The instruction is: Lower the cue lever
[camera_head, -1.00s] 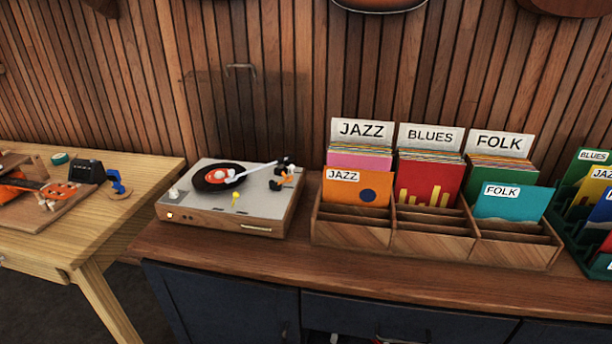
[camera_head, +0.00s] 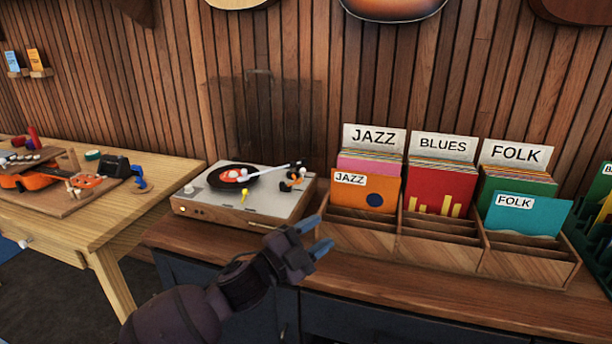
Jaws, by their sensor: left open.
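The turntable (camera_head: 262,209) stands on the dark wooden counter, with a black record with an orange label (camera_head: 236,177) on its platter. Its white tonearm (camera_head: 268,171) reaches over the record from a pivot at the right. A small yellow-tipped lever (camera_head: 244,195) stands on the deck in front of the record; whether it is the cue lever I cannot tell. Black and orange parts (camera_head: 293,180) sit by the tonearm pivot. My left gripper (camera_head: 317,238) is open and empty, with blue fingertips, in front and to the right of the turntable, apart from it. My right gripper is not in view.
A wooden record crate (camera_head: 440,247) with JAZZ, BLUES and FOLK sections stands right of the turntable. A light wooden table (camera_head: 120,205) with a ukulele stands at left. A transparent lid (camera_head: 265,120) appears raised behind the deck. Counter front is free.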

